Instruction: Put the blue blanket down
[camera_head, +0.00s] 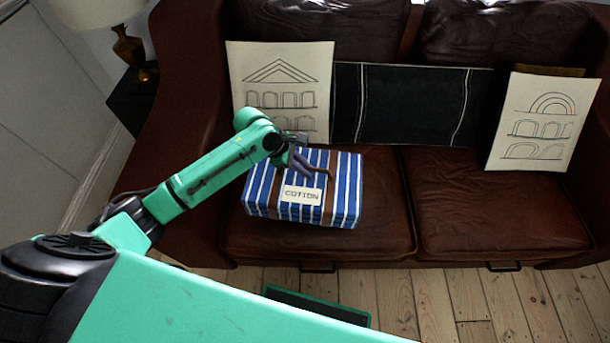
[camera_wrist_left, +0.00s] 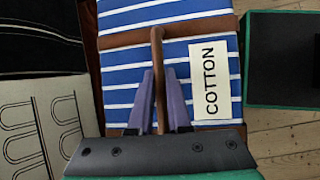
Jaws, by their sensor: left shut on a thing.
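The blue blanket (camera_head: 345,188) is a folded bundle with white stripes, brown straps and a "COTTON" label. It is at the left seat of the brown sofa (camera_head: 480,200), in front of the left drawing cushion. I cannot tell whether its underside touches the seat. It fills the middle of the left wrist view (camera_wrist_left: 118,72). My left gripper (camera_head: 303,163) comes from the left over its top. In the left wrist view, its two purple fingers (camera_wrist_left: 158,80) are shut on the blanket's brown strap handle. My right gripper is out of view.
Two white cushions with building drawings stand at the backrest, left (camera_head: 280,75) and right (camera_head: 545,120). A dark cushion (camera_head: 400,105) lies between them. The right seat is clear. A lamp (camera_head: 125,45) stands on a dark side table at the far left. Bare floorboards (camera_head: 440,300) lie in front.

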